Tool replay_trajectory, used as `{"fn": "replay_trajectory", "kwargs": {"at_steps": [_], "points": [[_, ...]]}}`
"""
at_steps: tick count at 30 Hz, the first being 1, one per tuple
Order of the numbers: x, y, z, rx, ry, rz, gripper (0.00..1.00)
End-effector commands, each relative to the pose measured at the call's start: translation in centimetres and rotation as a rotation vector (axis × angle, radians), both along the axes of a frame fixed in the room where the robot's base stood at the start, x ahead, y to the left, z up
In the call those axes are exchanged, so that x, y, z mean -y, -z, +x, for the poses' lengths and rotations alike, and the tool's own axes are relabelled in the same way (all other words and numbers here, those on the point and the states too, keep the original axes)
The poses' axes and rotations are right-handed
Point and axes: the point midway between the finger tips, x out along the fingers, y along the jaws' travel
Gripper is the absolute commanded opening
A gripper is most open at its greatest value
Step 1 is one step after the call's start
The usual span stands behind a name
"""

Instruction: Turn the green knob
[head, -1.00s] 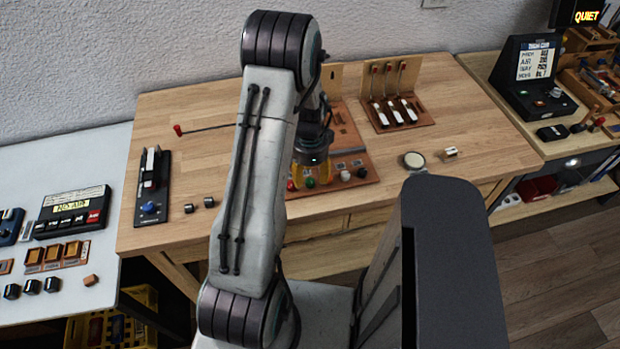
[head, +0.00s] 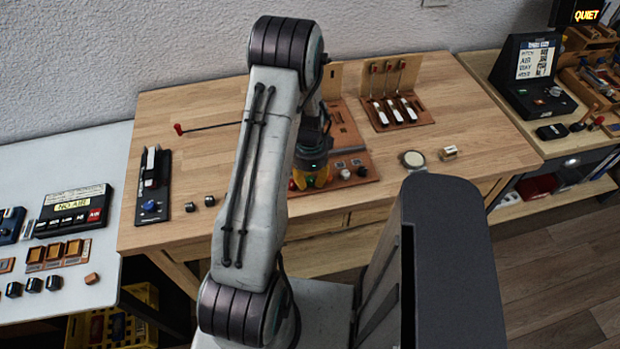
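The green knob (head: 310,182) is on a brown wooden panel (head: 361,160) near the front of the wooden bench. My gripper (head: 311,181) points down over it, with its yellow fingers on both sides of the knob. The fingers are drawn in close and appear shut on the knob; only a small green part shows between them. The knob's turn angle cannot be made out.
A red knob (head: 291,185) sits just left of the fingers. A pale knob (head: 345,174) is to the right on the same panel. A rack of white-handled levers (head: 393,108) stands behind. The bench's left middle (head: 200,160) is mostly clear.

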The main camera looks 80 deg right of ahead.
Motion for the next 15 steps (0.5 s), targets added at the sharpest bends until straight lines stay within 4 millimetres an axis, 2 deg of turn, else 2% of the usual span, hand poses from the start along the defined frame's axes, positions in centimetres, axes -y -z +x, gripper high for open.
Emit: {"fn": "replay_trajectory", "kwargs": {"at_steps": [1,7,15], "points": [[0.01,-0.01,0.00,0.000,0.000,0.000,0.19],[0.00,-0.01,0.00,0.000,0.000,0.000,0.01],[0.02,0.25,0.00,0.000,-0.037,-0.001,0.00]]}}
